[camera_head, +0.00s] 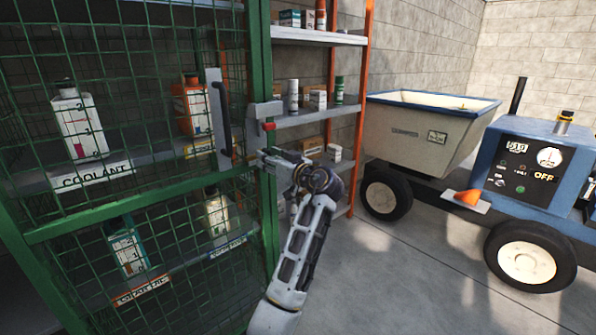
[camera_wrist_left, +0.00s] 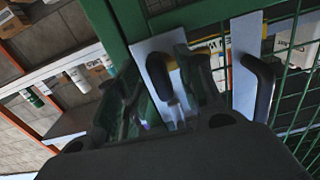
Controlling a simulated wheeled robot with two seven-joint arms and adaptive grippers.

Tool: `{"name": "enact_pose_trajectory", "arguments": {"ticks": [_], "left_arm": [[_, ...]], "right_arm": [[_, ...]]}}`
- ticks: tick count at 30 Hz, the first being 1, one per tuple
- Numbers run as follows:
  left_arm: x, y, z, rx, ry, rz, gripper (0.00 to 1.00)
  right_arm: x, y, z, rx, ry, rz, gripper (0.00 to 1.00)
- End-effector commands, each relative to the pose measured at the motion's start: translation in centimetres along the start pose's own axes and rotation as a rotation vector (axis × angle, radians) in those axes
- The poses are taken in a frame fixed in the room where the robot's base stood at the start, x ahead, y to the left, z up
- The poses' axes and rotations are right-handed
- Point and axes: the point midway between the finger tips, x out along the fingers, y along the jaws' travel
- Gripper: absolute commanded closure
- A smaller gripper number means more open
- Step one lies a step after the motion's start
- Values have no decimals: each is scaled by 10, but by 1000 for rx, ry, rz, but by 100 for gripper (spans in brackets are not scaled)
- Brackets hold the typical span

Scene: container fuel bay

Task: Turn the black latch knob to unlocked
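The black latch knob (camera_wrist_left: 160,78) is an elongated dark handle on a light grey plate (camera_wrist_left: 146,50) fixed to the green cage frame. It shows in the left wrist view between the two fingers of my left gripper (camera_wrist_left: 165,88). The fingers stand apart, with a visible gap on each side of the knob. In the head view my left gripper (camera_head: 271,160) is at the cage door's edge, just below a grey latch block (camera_head: 264,110) with a red part (camera_head: 269,127). There the gripper hides the knob. My right gripper is not in view.
A black door handle (camera_head: 222,118) is on the green mesh door, also seen in the wrist view (camera_wrist_left: 259,85). Bottles such as coolant (camera_head: 78,125) stand behind the mesh. An open shelf (camera_head: 315,37) is beside the cage.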

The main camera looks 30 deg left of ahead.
Motion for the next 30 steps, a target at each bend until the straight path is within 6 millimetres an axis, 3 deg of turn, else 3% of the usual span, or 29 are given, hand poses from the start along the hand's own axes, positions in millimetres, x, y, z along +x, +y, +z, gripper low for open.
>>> {"name": "enact_pose_trajectory", "arguments": {"ticks": [30], "left_arm": [[0,0,-2,317,0,0,62]], "right_arm": [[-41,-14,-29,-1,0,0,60]]}}
